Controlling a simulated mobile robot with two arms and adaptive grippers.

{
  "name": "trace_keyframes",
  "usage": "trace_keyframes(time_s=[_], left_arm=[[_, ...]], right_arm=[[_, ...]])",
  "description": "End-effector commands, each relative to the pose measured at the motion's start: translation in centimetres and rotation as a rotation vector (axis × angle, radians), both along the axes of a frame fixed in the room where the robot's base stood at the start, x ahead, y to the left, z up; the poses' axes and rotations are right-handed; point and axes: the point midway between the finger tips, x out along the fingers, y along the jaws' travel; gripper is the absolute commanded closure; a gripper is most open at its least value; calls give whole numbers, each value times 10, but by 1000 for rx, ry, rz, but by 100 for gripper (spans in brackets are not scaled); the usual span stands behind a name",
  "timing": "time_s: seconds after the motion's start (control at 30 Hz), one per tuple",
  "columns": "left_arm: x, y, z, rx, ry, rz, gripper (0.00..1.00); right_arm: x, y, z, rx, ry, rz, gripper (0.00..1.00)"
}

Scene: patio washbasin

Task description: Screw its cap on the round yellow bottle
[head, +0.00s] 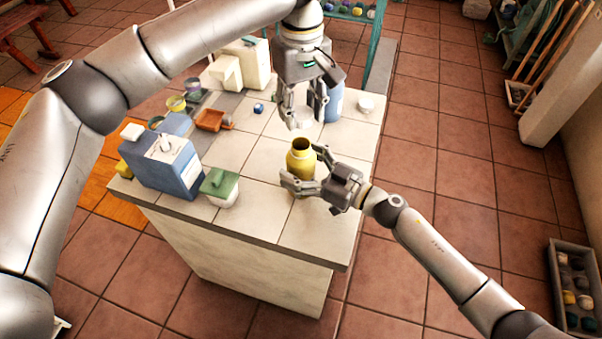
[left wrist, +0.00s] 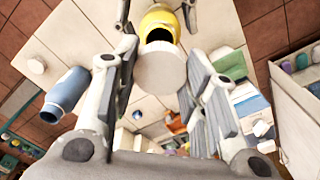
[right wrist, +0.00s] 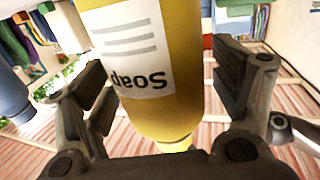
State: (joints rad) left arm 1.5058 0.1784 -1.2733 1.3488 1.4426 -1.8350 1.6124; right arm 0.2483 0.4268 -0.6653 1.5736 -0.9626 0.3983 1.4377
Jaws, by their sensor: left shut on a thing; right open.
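The round yellow bottle (head: 301,163) stands upright near the right front of the tiled counter, its dark mouth open. My right gripper (head: 307,170) is open, with a finger on either side of the bottle. In the right wrist view the bottle (right wrist: 180,100), with a white "Soap" label, is between the pads, with a gap at the right one. My left gripper (head: 306,108) is shut on a white round cap (head: 302,121), held above the bottle and apart from it. In the left wrist view the cap (left wrist: 160,72) partly overlaps the yellow bottle (left wrist: 161,20) and its mouth.
A blue bottle (head: 335,104) and a small white round piece (head: 366,103) stand behind to the right. A blue jug (head: 170,166) and a green-lidded white container (head: 220,186) stand at the left front. An orange tray (head: 211,120) lies farther back. Tiles around the bottle are clear.

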Motion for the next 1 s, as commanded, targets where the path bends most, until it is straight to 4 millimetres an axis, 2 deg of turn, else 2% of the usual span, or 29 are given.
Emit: trace_keyframes(time_s=[0.07, 0.6, 0.73, 1.0], left_arm=[[0, 0, 0, 0, 0, 0, 67], [0, 0, 0, 0, 0, 0, 67], [0, 0, -6, 1, 3, 0, 67], [0, 0, -44, 0, 4, 0, 67]], right_arm=[[0, 0, 0, 0, 0, 0, 17], [0, -1, 0, 0, 0, 0, 85], [0, -1, 0, 0, 0, 0, 86], [0, -1, 0, 0, 0, 0, 86]])
